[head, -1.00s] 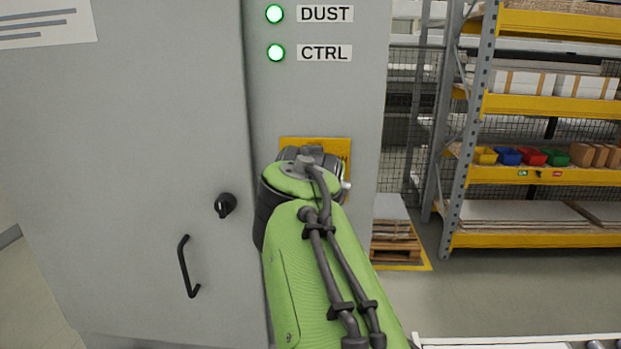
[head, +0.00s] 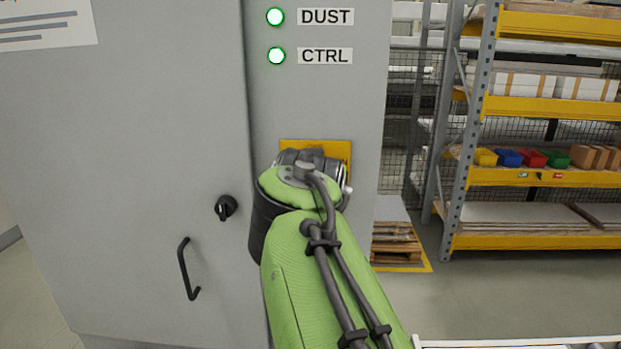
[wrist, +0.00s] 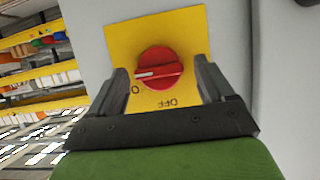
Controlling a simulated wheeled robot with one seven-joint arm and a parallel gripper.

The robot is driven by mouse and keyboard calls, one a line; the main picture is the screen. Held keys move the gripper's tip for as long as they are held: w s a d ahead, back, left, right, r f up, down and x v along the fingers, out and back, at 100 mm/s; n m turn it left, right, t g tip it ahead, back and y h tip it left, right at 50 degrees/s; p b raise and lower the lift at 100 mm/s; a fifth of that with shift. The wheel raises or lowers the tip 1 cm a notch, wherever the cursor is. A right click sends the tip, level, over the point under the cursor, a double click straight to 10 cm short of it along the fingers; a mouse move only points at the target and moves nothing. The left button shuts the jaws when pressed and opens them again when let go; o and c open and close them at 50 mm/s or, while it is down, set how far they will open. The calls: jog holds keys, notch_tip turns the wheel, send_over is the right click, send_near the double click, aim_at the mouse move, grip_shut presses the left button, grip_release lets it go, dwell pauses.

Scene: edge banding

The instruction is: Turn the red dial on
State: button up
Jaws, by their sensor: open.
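The red dial (wrist: 158,62) sits on a yellow plate (wrist: 185,28) in the wrist view. A white mark on the dial lies roughly crosswise and points left, near an "O" on the plate; upside-down "OFF" lettering shows below the dial. My gripper (wrist: 160,72) is open, with one dark finger on each side of the dial. I cannot tell whether the fingers touch it. In the head view the top of the yellow plate (head: 338,148) shows on the grey cabinet, while my green arm hides the dial and my gripper.
The cabinet (head: 150,130) has a black handle (head: 188,269) and a black knob (head: 226,207) left of my arm.

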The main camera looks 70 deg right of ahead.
jog(key=p+v, duration=0.3)
jog(key=v, duration=1.1)
jog(key=shift+a, duration=0.2)
